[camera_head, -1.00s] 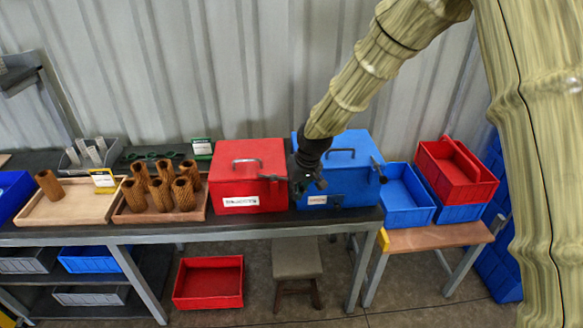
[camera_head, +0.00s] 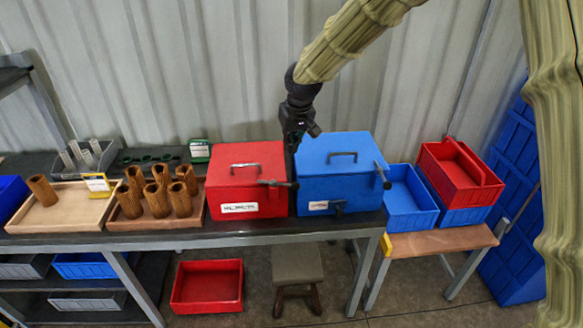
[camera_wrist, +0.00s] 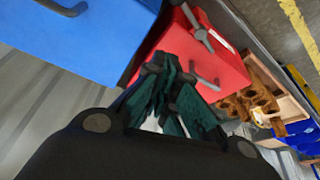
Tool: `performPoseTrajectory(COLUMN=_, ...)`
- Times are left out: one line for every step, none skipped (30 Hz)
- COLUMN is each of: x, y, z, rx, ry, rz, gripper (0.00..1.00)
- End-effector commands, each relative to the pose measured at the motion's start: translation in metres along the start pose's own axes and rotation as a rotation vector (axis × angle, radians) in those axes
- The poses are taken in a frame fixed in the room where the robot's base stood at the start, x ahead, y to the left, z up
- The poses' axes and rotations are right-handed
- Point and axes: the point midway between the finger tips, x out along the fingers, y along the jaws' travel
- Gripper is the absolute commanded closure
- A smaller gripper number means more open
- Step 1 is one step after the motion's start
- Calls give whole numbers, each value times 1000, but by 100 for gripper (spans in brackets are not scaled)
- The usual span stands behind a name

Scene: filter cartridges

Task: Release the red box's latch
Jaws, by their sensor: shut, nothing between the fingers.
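The red box (camera_head: 246,196) stands on the dark bench with its lid down and a grey handle on top. Its latch (camera_head: 277,183), a dark bar on a pivot, lies roughly level at the upper right of the front face. The latch (camera_wrist: 197,28) also shows in the wrist view. My gripper (camera_head: 291,148) is shut and empty, pointing down above the back of the gap between the red and blue boxes, apart from the latch. In the wrist view its dark green fingers (camera_wrist: 172,85) overlap part of the red box (camera_wrist: 225,65).
A blue box (camera_head: 335,187) with its own handle and latch stands close on the right. A wooden tray (camera_head: 155,222) with several brown cartridges is on the left. Blue and red bins (camera_head: 410,212) sit on a side table at right. Space above the boxes is free.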

Motion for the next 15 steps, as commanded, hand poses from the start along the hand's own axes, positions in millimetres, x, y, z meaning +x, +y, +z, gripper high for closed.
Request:
performPoseTrajectory(x=1, y=0, z=0, rx=0, ry=-1, rz=0, gripper=100)
performPoseTrajectory(x=2, y=0, z=0, rx=0, ry=-1, rz=0, gripper=100)
performPoseTrajectory(x=4, y=0, z=0, rx=0, ry=-2, rz=0, gripper=100)
performPoseTrajectory(x=6, y=0, z=0, rx=0, ry=-2, rz=0, gripper=100)
performPoseTrajectory(x=9, y=0, z=0, rx=0, ry=-3, rz=0, gripper=100)
performPoseTrajectory(x=13, y=0, z=0, rx=0, ry=-3, rz=0, gripper=100)
performPoseTrajectory(x=16, y=0, z=0, rx=0, ry=-3, rz=0, gripper=100)
performPoseTrajectory(x=19, y=0, z=0, rx=-1, ry=-2, rz=0, gripper=100)
performPoseTrajectory(x=24, y=0, z=1, rx=-1, ry=-3, rz=0, gripper=100)
performPoseTrajectory(x=28, y=0, z=1, rx=0, ry=-4, rz=0, gripper=100)
performPoseTrajectory(x=32, y=0, z=0, rx=0, ry=-4, rz=0, gripper=100)
performPoseTrajectory(x=36, y=0, z=0, rx=0, ry=-3, rz=0, gripper=100)
performPoseTrajectory(x=41, y=0, z=0, rx=0, ry=-3, rz=0, gripper=100)
performPoseTrajectory(x=44, y=0, z=0, rx=0, ry=-2, rz=0, gripper=100)
performPoseTrajectory(x=49, y=0, z=0, rx=-1, ry=-2, rz=0, gripper=100)
